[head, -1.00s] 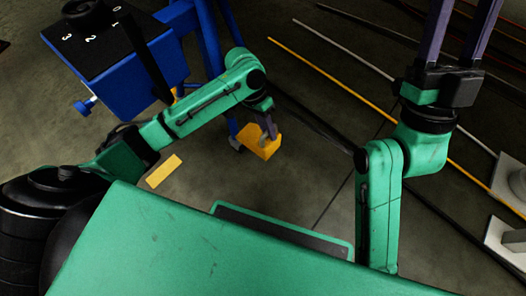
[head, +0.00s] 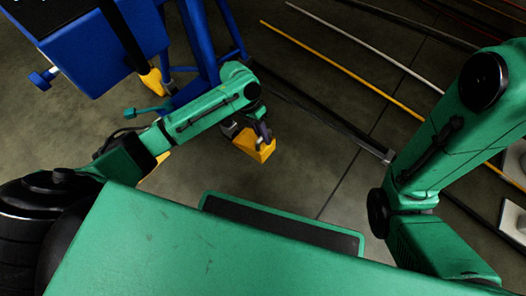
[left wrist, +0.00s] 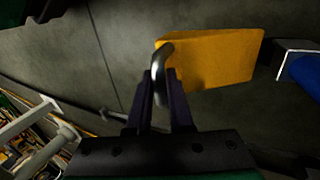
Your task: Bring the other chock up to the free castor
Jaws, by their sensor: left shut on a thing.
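My left gripper (head: 264,131) is shut on the metal handle of a yellow chock (head: 254,149), low over the floor; I cannot tell whether the chock touches it. In the left wrist view the fingers (left wrist: 160,95) grip the handle and the chock (left wrist: 220,58) extends to the right. Just beyond its right end are a dark, pale-edged part and a blue piece (left wrist: 305,72). In the head view a small grey part, perhaps a castor (head: 229,129), shows beside my left wrist, mostly hidden. Another yellow chock (head: 152,80) shows by the blue jig (head: 95,50). My right gripper is out of view.
A yellow floor patch (head: 156,170) is partly covered by my left arm. Long rods, one yellow (head: 340,66), lie across the floor at upper right. Pale bases (head: 514,220) stand at the right edge.

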